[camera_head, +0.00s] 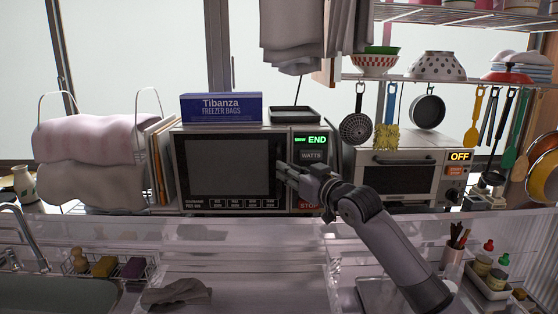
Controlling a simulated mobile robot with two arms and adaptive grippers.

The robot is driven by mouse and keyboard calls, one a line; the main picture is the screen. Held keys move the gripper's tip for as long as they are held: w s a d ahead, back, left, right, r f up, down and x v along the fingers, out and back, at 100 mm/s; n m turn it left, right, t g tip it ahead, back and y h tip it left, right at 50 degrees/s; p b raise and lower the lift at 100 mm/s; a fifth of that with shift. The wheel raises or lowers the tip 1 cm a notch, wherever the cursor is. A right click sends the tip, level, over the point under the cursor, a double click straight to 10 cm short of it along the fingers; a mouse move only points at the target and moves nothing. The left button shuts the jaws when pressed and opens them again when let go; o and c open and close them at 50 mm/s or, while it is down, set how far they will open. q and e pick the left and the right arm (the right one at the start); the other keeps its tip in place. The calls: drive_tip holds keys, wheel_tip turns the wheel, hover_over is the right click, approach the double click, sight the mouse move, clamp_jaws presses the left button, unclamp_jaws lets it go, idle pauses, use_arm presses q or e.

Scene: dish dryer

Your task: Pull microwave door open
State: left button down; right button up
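The microwave (290,137) stands on the counter at the middle left, with its dark-windowed door (225,165) facing me. The door looks shut. The control panel (312,155) on its right side shows a green END and a WATTS button. My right gripper (283,172) reaches in from the lower right, its fingertips at the right edge of the door, beside the panel. It covers the door's handle area and part of the panel. I cannot tell whether the fingers touch the door or are gripping anything. My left gripper is not in view.
A freezer bags box (221,107) and a dark tray (295,115) sit on the microwave. A toaster oven (402,172) stands to the right, folded towels (92,160) to the left. A clear ledge (240,240) runs in front, above the sink area.

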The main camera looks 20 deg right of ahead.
sight(279, 192)
drive_tip(key=p+x, duration=0.1)
drive_tip(key=x, duration=0.4)
drive_tip(key=shift+c, duration=0.3)
clamp_jaws()
idle(0.5)
